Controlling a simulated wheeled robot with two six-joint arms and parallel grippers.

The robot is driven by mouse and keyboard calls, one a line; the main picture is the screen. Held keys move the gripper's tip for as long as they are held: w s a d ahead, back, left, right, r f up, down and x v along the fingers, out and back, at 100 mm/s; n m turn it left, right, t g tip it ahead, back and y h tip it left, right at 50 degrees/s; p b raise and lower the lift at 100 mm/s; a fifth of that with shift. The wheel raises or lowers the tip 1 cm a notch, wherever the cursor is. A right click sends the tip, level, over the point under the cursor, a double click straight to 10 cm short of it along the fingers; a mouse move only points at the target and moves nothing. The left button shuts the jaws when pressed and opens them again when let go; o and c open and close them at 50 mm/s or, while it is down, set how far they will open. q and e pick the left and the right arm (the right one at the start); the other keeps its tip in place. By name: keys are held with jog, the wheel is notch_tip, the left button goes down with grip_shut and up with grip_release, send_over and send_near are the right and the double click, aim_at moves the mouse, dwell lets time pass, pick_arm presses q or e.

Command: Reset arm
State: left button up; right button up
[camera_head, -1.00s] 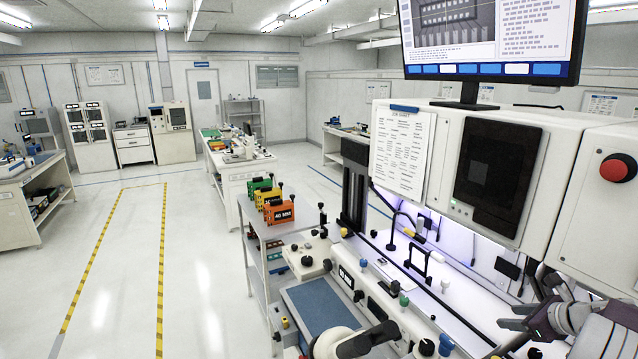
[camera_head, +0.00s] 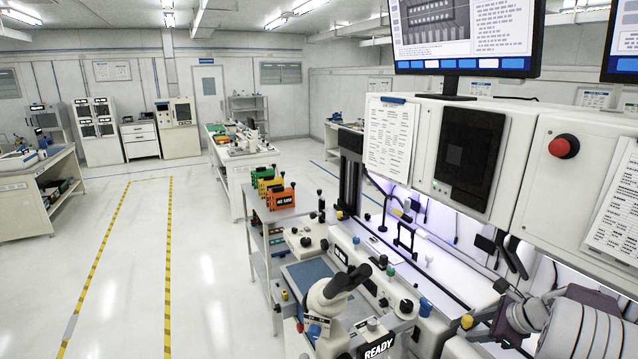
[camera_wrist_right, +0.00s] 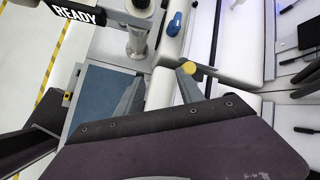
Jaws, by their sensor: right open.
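My right gripper (camera_head: 488,308) comes in at the lower right of the head view, beside the front of the bonder bench. In the right wrist view its two grey fingers stand apart with nothing between them, so the right gripper (camera_wrist_right: 157,93) is open and empty. Its dark plate fills the lower part of that view. The fingers are over the bench front, between a blue mat (camera_wrist_right: 98,98) and a yellow-topped knob (camera_wrist_right: 187,68). I cannot tell their height above the bench. My left gripper is not in view.
A microscope (camera_head: 335,295) and a READY sign (camera_head: 378,347) stand at the bench front. Orange, green and yellow boxes, with the orange box (camera_head: 279,198) nearest, sit on a rack. A red button (camera_head: 564,147) is on the white housing. The floor (camera_head: 205,270) at left is clear.

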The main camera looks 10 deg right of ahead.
jog(key=s+a+f+n+g+b, duration=0.2)
jog(key=s+a+f+n, duration=0.15)
jog(key=a+n, duration=0.55)
jog(key=s+a+f+n+g+b, duration=0.1)
jog(key=s+a+f+n+g, duration=0.3)
jog(key=a, duration=1)
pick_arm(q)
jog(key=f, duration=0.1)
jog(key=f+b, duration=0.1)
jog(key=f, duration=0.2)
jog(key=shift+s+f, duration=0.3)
pick_arm(e)
jog(key=s+a+f+n+h, duration=0.1)
jog(key=s+a+f+n, duration=0.2)
jog(key=s+a+n, duration=0.5)
jog(key=s+n, duration=0.1)
jog(key=n, duration=0.4)
jog(key=shift+s+a+f+n, duration=0.2)
jog(key=shift+s+f+n, duration=0.1)
jog(key=shift+s+f, duration=0.1)
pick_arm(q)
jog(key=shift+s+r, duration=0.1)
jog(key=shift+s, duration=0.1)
pick_arm(e)
jog(key=shift+s, duration=0.15)
